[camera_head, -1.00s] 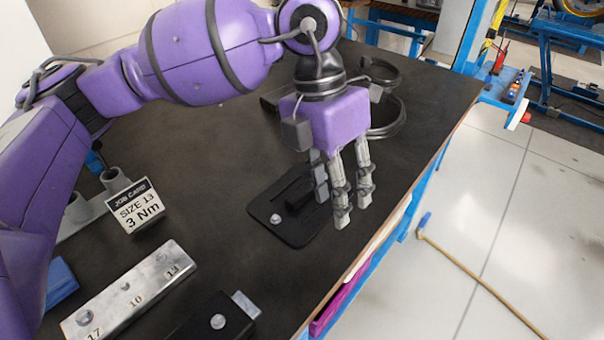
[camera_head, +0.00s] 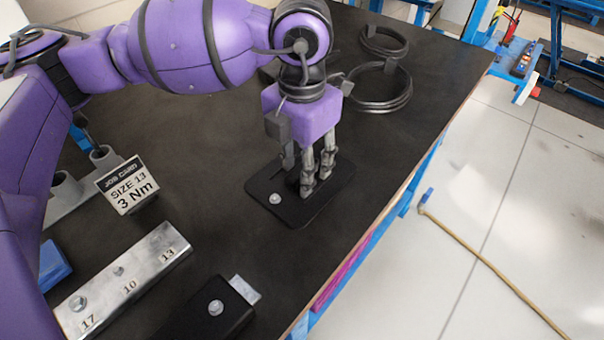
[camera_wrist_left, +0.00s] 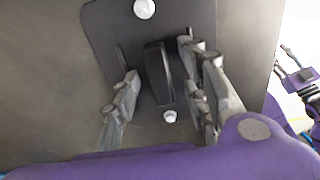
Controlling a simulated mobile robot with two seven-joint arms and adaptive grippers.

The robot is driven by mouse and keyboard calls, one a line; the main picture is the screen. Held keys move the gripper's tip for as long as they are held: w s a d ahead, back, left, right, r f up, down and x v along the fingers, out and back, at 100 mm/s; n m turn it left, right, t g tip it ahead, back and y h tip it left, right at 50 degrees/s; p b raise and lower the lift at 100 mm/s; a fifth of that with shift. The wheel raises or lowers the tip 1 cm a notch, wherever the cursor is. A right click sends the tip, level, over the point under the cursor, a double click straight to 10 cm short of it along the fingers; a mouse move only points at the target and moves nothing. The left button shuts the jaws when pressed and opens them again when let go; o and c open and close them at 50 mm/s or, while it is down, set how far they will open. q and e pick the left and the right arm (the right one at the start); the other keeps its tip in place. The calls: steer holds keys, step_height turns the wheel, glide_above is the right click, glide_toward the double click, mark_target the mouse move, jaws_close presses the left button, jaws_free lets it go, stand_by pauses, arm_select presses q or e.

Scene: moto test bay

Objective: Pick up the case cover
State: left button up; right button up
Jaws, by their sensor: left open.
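The case cover (camera_head: 327,198) is a flat black plate with rounded corners, lying on the dark bench top near its right edge. A silver bolt head sits at its near left corner. In the left wrist view the cover (camera_wrist_left: 105,25) shows a raised black bar handle (camera_wrist_left: 157,72) and two bolt heads. My left gripper (camera_head: 306,180) points down over the cover, with its fingers open. In the left wrist view its fingers (camera_wrist_left: 165,98) stand on either side of the handle, with gaps visible. I cannot tell whether the fingertips touch the plate.
A job card (camera_head: 128,187) reading "SIZE 13, 3 Nm" stands at left. A silver socket block (camera_head: 120,280) and a black block with a bolt (camera_head: 215,310) lie nearer. Black cable coils (camera_head: 383,90) lie behind. The bench edge drops to the floor at right.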

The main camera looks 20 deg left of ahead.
arm_select(q)
jaws_close()
steer(key=shift+w+r, duration=0.1)
stand_by(0.4)
